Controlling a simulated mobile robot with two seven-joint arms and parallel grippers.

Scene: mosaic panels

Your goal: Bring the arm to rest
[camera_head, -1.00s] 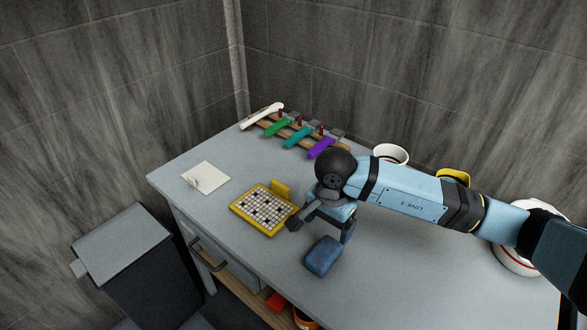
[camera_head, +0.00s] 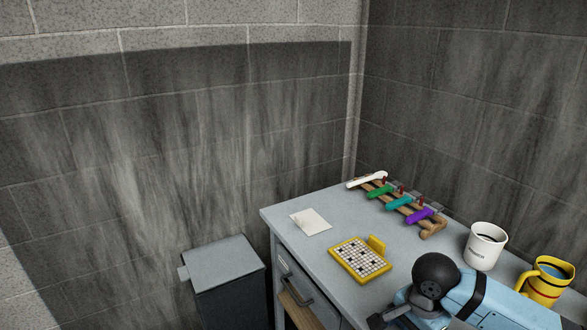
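My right arm (camera_head: 487,297) comes in from the lower right, light blue with a dark round joint. My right gripper (camera_head: 402,316) is at the bottom edge of the head view, over the grey table (camera_head: 330,252). Its fingers are mostly cut off by the frame, so I cannot tell whether they are open or hold anything. It is to the lower right of the yellow mosaic panel (camera_head: 361,260) and apart from it in the picture. My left gripper is not in view.
A white paper (camera_head: 311,222), a wooden rack with coloured pieces (camera_head: 401,202), a white mug (camera_head: 485,246) and a yellow mug (camera_head: 548,281) are on the table. A dark bin (camera_head: 230,290) stands to the left. The table beside the panel is clear.

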